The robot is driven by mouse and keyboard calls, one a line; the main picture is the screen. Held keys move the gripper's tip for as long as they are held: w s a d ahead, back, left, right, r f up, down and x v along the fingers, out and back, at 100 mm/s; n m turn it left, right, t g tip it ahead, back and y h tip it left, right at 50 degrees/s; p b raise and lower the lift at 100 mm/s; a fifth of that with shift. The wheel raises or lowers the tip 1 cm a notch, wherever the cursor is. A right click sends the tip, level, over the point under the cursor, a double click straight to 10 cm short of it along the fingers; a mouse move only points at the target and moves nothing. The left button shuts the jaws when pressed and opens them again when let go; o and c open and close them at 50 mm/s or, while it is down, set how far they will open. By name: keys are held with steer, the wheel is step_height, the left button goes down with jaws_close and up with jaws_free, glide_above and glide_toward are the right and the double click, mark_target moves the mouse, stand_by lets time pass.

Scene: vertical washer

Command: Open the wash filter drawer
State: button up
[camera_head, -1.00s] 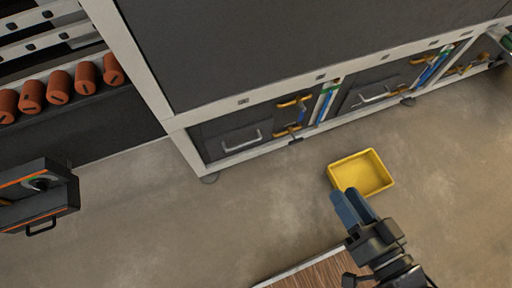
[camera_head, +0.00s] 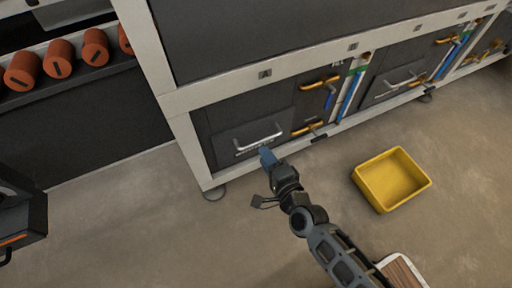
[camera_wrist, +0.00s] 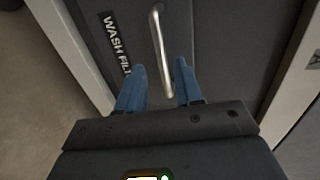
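The wash filter drawer (camera_head: 235,140) is a dark grey panel low in the white-framed machine, with a silver bar handle (camera_head: 259,143). It is shut. The wrist view shows its label "WASH FIL" (camera_wrist: 117,44) and the handle (camera_wrist: 159,45) upright in the picture. My gripper (camera_head: 266,155) is just in front of the drawer, near the handle's lower side. In the wrist view the blue fingers (camera_wrist: 160,72) are apart, with the near end of the handle between them. I cannot tell whether a finger touches it.
A yellow bin (camera_head: 391,180) stands on the floor to the right. Yellow-handled valves (camera_head: 308,128) and a blue pipe (camera_head: 350,95) are right of the drawer. Orange cylinders (camera_head: 60,56) sit on a rack at upper left. The floor before the machine is mostly clear.

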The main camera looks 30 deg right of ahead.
mark_target(256, 142)
steer(key=b+x, duration=0.1)
steer(key=x, duration=0.6)
steer(key=shift+w+r, duration=0.1)
jaws_close()
stand_by(0.5)
